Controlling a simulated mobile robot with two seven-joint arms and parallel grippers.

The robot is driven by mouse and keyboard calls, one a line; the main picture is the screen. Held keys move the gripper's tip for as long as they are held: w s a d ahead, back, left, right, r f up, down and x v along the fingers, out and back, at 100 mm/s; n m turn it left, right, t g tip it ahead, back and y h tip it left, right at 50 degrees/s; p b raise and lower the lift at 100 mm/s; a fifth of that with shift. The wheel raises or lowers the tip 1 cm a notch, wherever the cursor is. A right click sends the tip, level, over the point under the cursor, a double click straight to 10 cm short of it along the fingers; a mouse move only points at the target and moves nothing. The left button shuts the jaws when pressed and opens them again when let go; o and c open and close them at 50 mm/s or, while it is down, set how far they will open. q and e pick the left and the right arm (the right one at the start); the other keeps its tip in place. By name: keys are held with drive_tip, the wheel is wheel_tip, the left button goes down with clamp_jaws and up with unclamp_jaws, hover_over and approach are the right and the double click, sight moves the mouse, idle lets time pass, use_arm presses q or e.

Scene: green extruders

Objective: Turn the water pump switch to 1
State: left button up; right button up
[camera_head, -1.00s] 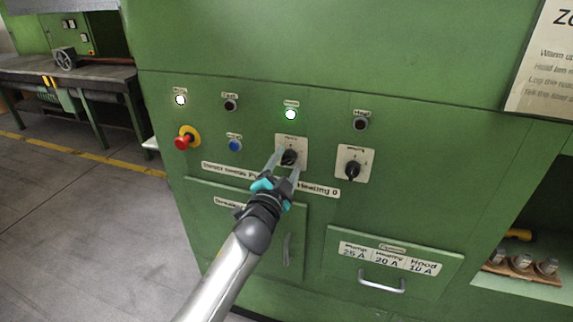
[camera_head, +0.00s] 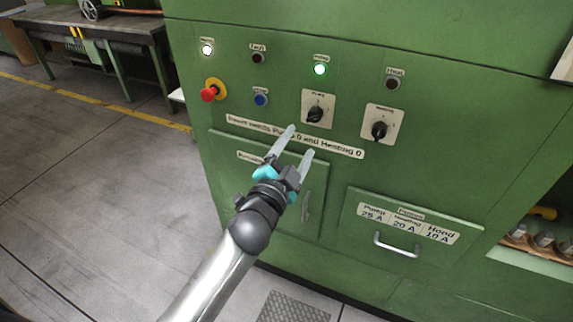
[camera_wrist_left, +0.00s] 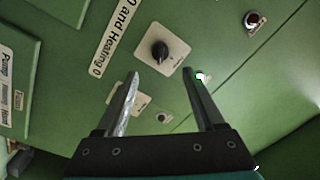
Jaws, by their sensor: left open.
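The pump switch (camera_head: 315,114) is a black rotary knob on a pale square plate, left of a similar heating switch (camera_head: 379,131). Its knob looks tilted compared with the heating knob; which number it points to is too small to read. My left gripper (camera_head: 299,142) is open and empty, with its fingertips below and left of the pump switch, apart from it. In the left wrist view the pump switch knob (camera_wrist_left: 159,50) shows beyond and between the two open fingers (camera_wrist_left: 163,80). My right gripper is not in view.
A lit green lamp (camera_head: 320,69) is above the pump switch. A red emergency button (camera_head: 209,94) and a blue button (camera_head: 260,99) are to the left. A drawer handle (camera_head: 397,245) sticks out lower right. A workbench (camera_head: 90,25) stands far left; the floor between is open.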

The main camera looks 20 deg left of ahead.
use_arm(q)
drive_tip(key=shift+s+f, duration=0.1)
drive_tip(key=shift+s, duration=2.85)
